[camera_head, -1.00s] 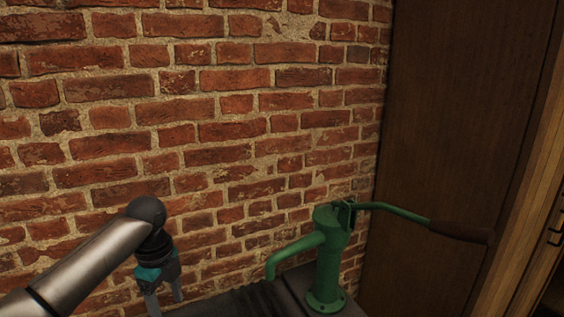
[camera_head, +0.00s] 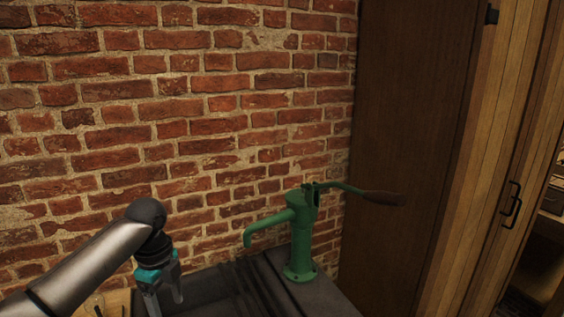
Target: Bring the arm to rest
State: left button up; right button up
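My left arm comes in from the lower left, and its gripper (camera_head: 163,297) points downward with its two fingers apart. Nothing shows between the fingers. The gripper hangs in front of the left end of a dark counter (camera_head: 333,299), to the left of a green hand pump (camera_head: 301,237). Open space separates it from the pump. My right arm and gripper are not in view.
A brick wall (camera_head: 180,110) stands behind the counter. The pump's handle (camera_head: 384,198) sticks out to the right before a dark wooden panel (camera_head: 410,120). A wooden door with a black handle (camera_head: 511,205) is farther right. A light wooden surface (camera_head: 108,304) shows at lower left.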

pick_arm(q)
jog(key=s+d+f+n+t+h, duration=0.1)
jog(key=s+d+f+n+h, duration=0.1)
jog(key=s+d+f+n, duration=0.7)
jog(key=s+a+n+t+y, duration=0.25)
jog(key=s+n, duration=0.65)
jog(key=s, duration=0.9)
notch_tip(320, 180, down, 30)
jog(key=s+f+g+b, duration=0.1)
jog(key=s+b, duration=0.2)
jog(key=b, duration=0.4)
jog(key=s+a+f+g+b, duration=0.1)
jog(key=s+f+b, duration=0.4)
jog(key=s+f, duration=0.9)
jog(key=shift+s+a+f, duration=0.25)
jog(key=shift+a+f, duration=0.4)
jog(key=shift+f, duration=1.25)
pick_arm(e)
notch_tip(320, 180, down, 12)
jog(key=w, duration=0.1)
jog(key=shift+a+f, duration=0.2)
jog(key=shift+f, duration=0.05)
pick_arm(q)
jog(key=shift+g+h, duration=0.25)
jog(key=shift+c, duration=0.2)
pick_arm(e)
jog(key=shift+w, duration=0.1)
